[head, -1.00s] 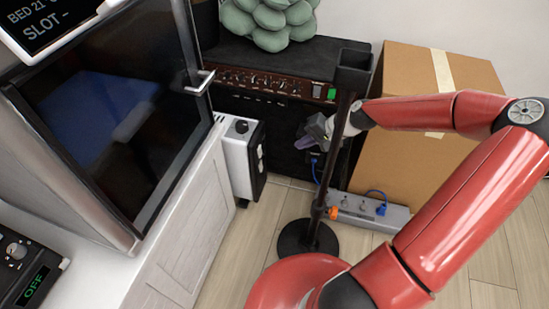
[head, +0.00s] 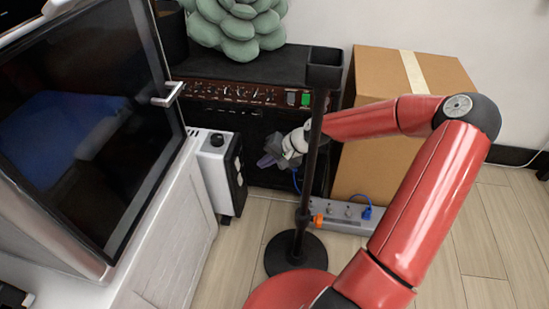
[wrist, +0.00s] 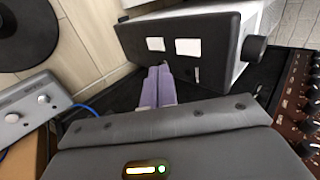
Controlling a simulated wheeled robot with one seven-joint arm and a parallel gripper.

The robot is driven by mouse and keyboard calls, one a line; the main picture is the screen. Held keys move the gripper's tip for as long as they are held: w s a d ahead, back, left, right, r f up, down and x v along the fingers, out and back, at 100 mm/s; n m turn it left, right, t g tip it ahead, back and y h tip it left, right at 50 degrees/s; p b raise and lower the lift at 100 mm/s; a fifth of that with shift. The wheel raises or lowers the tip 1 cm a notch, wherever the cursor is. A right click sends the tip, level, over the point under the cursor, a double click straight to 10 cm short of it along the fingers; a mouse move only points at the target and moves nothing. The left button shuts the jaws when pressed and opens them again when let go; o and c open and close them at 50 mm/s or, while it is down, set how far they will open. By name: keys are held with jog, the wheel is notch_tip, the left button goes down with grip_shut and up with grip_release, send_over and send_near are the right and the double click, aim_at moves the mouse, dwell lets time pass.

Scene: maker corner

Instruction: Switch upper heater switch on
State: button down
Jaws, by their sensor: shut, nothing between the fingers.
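The heater (head: 214,172) is a white box with a black knob on top and a dark side panel. In the wrist view the panel (wrist: 215,40) carries two white rocker switches. The upper heater switch (wrist: 188,47) is the one nearer the knob (wrist: 253,48); the lower switch (wrist: 155,44) is further left. My gripper (head: 266,160) is right of the heater, in front of the black amplifier. Its purple fingers (wrist: 159,70) are together and empty, pointing at the panel's near edge below the switches. I cannot tell whether they touch it, or the switch's setting.
A black stand (head: 308,150) with a round base rises close by my arm. A power strip (head: 342,214) with a blue plug lies behind it. The amplifier (head: 270,63), a cardboard box (head: 385,70) and a white cabinet (head: 175,250) surround the space. Floor is clear at front right.

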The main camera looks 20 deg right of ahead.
aim_at(238, 164)
jog(key=shift+w+a+f+b, duration=0.15)
jog(key=shift+w+a+f, duration=0.3)
jog(key=shift+a, duration=0.4)
jog(key=shift+w+a+f+b, duration=0.15)
jog(key=shift+w+a+f, duration=0.3)
jog(key=shift+a, duration=0.45)
jog(key=shift+w+a+f+b, duration=0.15)
jog(key=shift+w+a+f, duration=0.3)
jog(key=shift+a, duration=0.4)
jog(key=shift+r, duration=0.1)
jog(key=shift+w+a, duration=0.15)
jog(key=shift+p, duration=0.3)
